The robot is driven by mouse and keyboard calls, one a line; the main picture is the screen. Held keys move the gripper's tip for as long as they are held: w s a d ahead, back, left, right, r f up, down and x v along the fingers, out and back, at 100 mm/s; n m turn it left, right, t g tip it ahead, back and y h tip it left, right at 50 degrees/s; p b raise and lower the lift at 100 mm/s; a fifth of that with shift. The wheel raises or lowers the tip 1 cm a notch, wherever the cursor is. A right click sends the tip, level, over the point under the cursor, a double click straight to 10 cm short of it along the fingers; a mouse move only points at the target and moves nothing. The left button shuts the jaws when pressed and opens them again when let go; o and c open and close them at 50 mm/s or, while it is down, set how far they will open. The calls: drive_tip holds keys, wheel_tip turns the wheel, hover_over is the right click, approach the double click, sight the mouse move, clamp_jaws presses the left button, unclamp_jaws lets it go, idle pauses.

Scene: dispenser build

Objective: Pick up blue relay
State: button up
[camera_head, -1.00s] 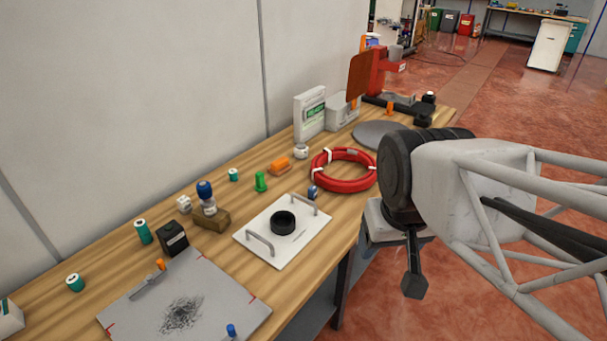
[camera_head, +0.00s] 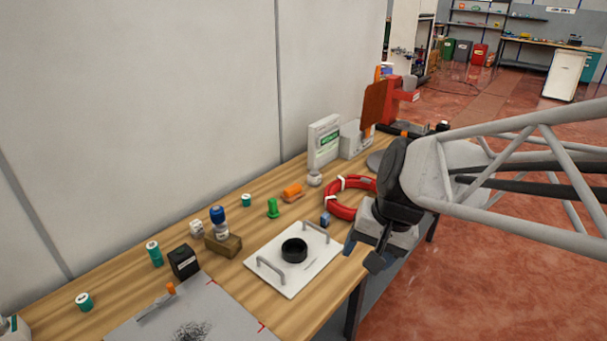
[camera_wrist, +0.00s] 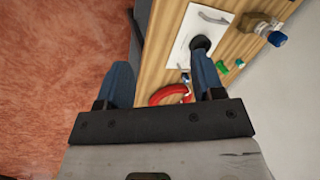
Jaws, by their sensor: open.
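A small blue block (camera_head: 325,219), which looks like the blue relay, stands on the wooden bench between the white plate and the red ring. In the wrist view it shows as a small blue piece (camera_wrist: 185,77) just left of the right finger.
The white plate (camera_head: 275,283) with two handles and a black ring (camera_head: 294,250) lies left of the block. A red coil (camera_head: 340,205) lies behind it. A green piece (camera_head: 272,208), orange piece (camera_head: 292,191) and brown block (camera_head: 223,243) stand farther left.

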drive_tip(key=w+a+f+m+y, duration=0.1)
drive_tip(key=w+f+m+y, duration=0.15)
drive_tip(key=w, duration=0.35)
drive_tip(key=w+a+f+m+y, duration=0.1)
drive_tip(key=w+a+m, duration=0.15)
drive_tip(key=w, duration=0.25)
drive_tip(key=m+t+y, duration=0.4)
drive_tip(key=m+t, duration=0.3)
drive_tip(key=m, duration=1)
approach(327, 216)
drive_tip(key=x, duration=0.4)
drive_tip(key=shift+w+a+f, duration=0.1)
drive_tip(key=shift+a+f, duration=0.1)
drive_tip(key=shift+a, duration=0.05)
drive_tip(key=shift+a, duration=0.1)
drive_tip(key=shift+x, duration=1.2)
drive_tip(key=shift+w, duration=0.1)
drive_tip(key=shift+x, duration=2.55)
